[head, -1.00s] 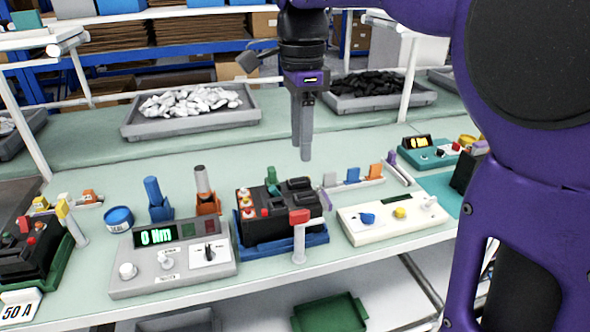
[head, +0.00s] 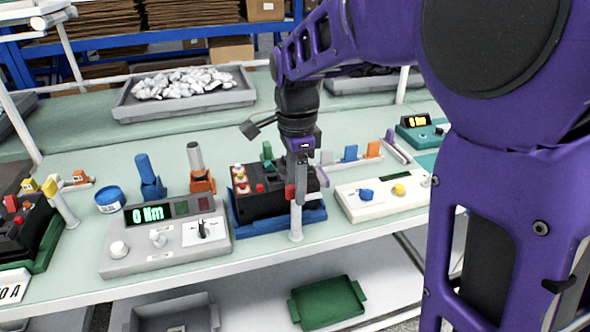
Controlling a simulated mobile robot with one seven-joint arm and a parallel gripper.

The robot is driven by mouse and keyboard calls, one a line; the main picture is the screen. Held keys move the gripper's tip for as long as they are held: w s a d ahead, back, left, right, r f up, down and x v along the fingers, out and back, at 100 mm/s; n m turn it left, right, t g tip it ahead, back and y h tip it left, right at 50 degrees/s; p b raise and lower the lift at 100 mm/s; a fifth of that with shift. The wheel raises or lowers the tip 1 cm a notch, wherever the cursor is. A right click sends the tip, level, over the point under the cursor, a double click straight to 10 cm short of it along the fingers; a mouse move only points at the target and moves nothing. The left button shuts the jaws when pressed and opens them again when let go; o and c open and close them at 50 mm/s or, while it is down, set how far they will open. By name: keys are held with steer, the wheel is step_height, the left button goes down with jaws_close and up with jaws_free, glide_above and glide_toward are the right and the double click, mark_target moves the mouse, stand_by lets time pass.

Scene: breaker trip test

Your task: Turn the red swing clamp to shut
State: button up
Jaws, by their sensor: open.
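The cradle holds a black breaker (head: 253,205). My gripper (head: 301,198) is open and points down over the clamp. Its fingers hide much of the red piece and part of the breaker. I cannot tell whether they touch the clamp.
A grey tester (head: 150,257) reading 0 Nm stands left of the cradle, and a cream box (head: 375,208) with blue and yellow knobs stands right. Blue (head: 148,172) and orange (head: 202,182) tool holders stand behind the tester. A green tray (head: 328,303) lies below.

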jaws_close()
steer(key=shift+r+n+p, duration=0.1)
steer(key=shift+n+p, duration=0.2)
steer(key=shift+n, duration=0.1)
steer(key=n+p, duration=0.1)
steer(key=n, duration=0.2)
steer(key=shift+p, duration=0.3)
steer(key=n+p, duration=0.2)
steer(key=n, duration=0.3)
steer(key=n+p, duration=0.2)
steer(key=n, duration=0.3)
steer(key=shift+n+p, duration=0.5)
steer(key=shift+n, duration=1.5)
